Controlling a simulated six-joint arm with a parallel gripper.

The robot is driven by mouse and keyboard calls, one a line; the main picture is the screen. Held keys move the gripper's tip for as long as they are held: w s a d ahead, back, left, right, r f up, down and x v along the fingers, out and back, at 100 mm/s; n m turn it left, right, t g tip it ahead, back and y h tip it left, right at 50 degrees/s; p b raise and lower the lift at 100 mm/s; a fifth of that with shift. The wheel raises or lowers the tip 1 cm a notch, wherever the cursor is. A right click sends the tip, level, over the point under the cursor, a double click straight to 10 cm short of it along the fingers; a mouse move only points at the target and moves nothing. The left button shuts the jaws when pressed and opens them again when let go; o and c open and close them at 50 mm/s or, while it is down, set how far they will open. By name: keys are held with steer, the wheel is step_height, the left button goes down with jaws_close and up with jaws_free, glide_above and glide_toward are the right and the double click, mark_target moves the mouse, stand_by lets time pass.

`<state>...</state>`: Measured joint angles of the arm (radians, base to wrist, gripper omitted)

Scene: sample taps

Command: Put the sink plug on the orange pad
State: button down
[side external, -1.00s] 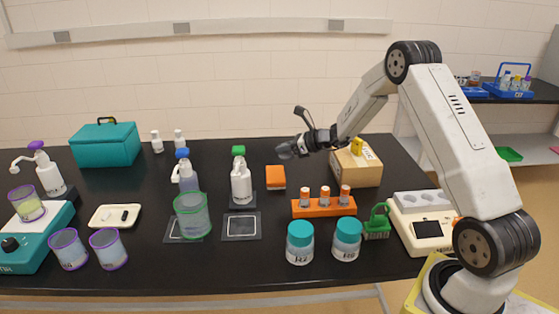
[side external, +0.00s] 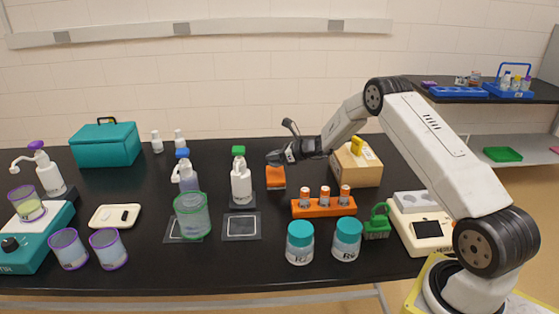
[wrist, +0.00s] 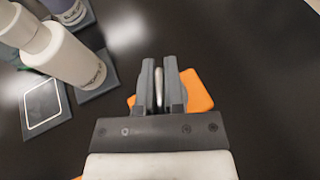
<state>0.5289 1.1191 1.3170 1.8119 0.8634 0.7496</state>
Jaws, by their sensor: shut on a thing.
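The orange pad (side external: 276,180) lies flat on the black bench, behind the orange vial rack. It also shows in the wrist view (wrist: 199,92), partly hidden behind my fingers. My gripper (side external: 275,159) is above the pad's far edge in the side view. In the wrist view my gripper (wrist: 160,83) is shut on a thin, pale, upright thing, the sink plug (wrist: 159,86), seen edge-on between the fingers. In the side view the plug is hidden by the fingers. I cannot tell whether the plug touches the pad.
A white bottle with a green cap (side external: 241,183) stands left of the pad. The orange rack (side external: 323,207) with white-and-orange vials is in front right. A cardboard box (side external: 357,165) stands to the right. The bench behind the pad is clear.

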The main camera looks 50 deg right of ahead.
mark_target(275, 164)
steer(key=shift+w+f, duration=0.25)
steer(key=shift+f, duration=1.55)
steer(key=shift+f, duration=0.15)
steer(key=c, duration=0.7)
jaws_free()
steer(key=shift+c, duration=0.2)
steer(key=shift+s+d+r, duration=0.25)
steer(key=shift+s+r, duration=0.05)
steer(key=shift+s, duration=0.05)
steer(key=v, duration=1.1)
steer(key=shift+s+a+r, duration=0.1)
